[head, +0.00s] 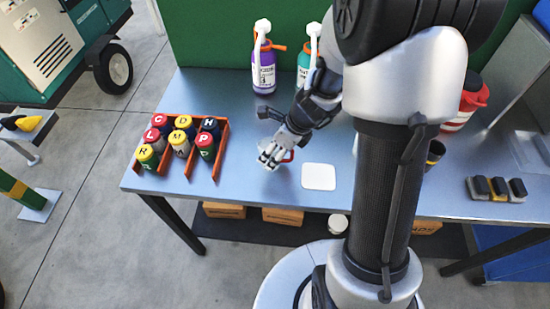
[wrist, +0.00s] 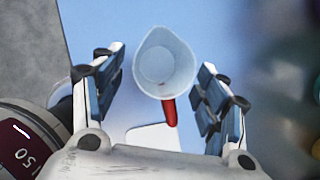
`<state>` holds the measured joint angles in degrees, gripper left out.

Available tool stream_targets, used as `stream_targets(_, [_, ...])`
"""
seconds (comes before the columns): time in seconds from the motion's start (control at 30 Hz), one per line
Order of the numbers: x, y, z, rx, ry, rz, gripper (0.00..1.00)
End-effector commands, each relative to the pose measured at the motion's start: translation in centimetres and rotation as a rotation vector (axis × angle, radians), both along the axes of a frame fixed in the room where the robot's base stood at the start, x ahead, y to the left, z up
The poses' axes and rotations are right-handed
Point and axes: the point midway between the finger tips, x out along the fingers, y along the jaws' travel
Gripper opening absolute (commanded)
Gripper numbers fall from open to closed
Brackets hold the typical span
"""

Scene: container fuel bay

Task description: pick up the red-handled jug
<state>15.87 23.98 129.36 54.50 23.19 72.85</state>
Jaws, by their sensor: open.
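The jug (wrist: 163,62) is white with a red handle (wrist: 169,112) and stands on the table (head: 240,190). In the wrist view I look down into its open top, and the handle points toward my gripper's palm. My gripper (wrist: 163,88) is open, with one finger on each side of the jug and a gap on both sides. In the head view my gripper (head: 272,158) hides most of the jug; a bit of the red handle (head: 289,157) shows beside the fingers.
A white square pad (head: 319,177) lies just right of the jug. An orange rack (head: 223,150) of lettered canisters stands to the left. A purple bottle (head: 263,68) and a teal bottle (head: 303,75) stand at the back. Several small dark-topped blocks (head: 498,188) lie at right.

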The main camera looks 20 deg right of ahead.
Motion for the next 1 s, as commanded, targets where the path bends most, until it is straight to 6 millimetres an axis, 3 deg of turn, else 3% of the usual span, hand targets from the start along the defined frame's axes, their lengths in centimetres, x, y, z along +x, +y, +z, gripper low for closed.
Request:
stream_targets(0.03, [0.2, 0.2, -1.3, 0.001, 0.001, 0.000, 0.67])
stream_targets(0.13, [0.6, 0.5, -2.5, 0.001, 0.002, 0.001, 0.67])
stream_targets(0.4, [0.7, 0.6, -2.4, 0.001, -0.001, 0.000, 0.67])
stream_targets(1.0, [0.7, 0.6, -2.4, 0.000, 0.000, 0.000, 0.27])
